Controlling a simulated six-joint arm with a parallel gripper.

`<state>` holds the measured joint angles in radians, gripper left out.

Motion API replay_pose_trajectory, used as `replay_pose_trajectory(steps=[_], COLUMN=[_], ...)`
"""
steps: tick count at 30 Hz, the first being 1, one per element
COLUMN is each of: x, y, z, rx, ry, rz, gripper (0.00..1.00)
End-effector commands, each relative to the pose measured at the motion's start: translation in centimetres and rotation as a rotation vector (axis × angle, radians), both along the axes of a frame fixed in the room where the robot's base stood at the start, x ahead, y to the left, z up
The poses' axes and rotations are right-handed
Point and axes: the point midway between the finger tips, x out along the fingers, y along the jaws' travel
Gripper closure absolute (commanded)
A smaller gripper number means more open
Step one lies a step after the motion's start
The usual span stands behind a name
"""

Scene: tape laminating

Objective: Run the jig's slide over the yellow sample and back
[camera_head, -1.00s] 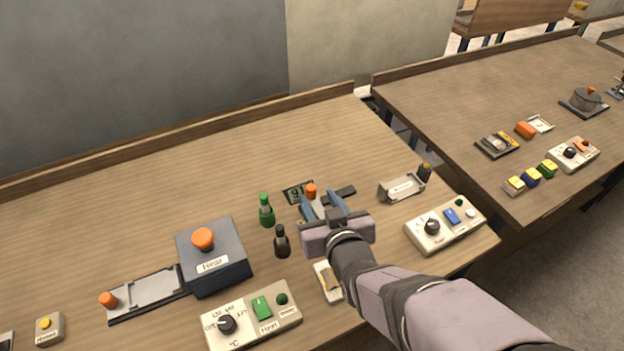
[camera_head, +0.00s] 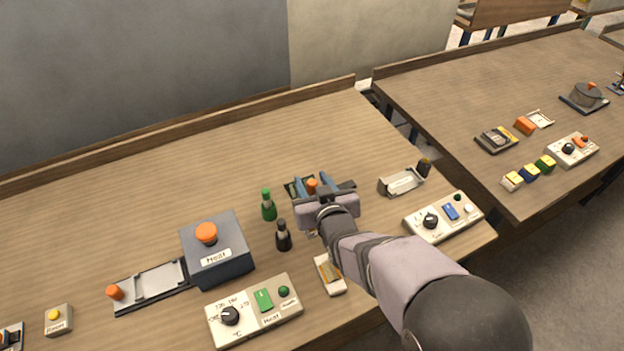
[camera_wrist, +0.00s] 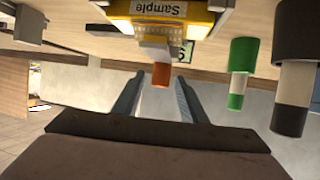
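The orange knob of the jig's slide (camera_wrist: 161,76) sits on a pale block in the wrist view. It also shows in the head view (camera_head: 312,186). My gripper (camera_head: 314,182) is open, with one finger on each side of the knob. In the wrist view gaps show between the knob and the fingers (camera_wrist: 158,98). A yellow piece (camera_wrist: 130,25) with a label reading "Sample", upside down, is at the top of the wrist view. My gripper hides most of the jig in the head view.
A green bottle (camera_head: 268,206) and a black bottle (camera_head: 283,236) stand close left of my gripper. A small white tray (camera_head: 331,284) lies nearer the front. A grey press box (camera_head: 217,252) is farther left, a white tape holder (camera_head: 401,182) to the right. The table's back is clear.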

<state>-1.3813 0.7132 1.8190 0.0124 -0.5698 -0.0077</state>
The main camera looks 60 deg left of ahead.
Motion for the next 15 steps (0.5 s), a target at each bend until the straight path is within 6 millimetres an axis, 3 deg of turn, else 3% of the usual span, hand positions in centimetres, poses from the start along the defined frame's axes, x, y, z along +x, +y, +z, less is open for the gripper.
replay_pose_trajectory(steps=[10,11,15], x=[0.06,0.06,0.06], y=[0.29,0.28,0.28], z=[-0.2,-0.19,-0.18], rx=[-0.001,-0.001,-0.001], ry=[0.0,0.0,0.0], rz=[0.0,0.0,0.0], gripper=[0.61,0.64,0.97])
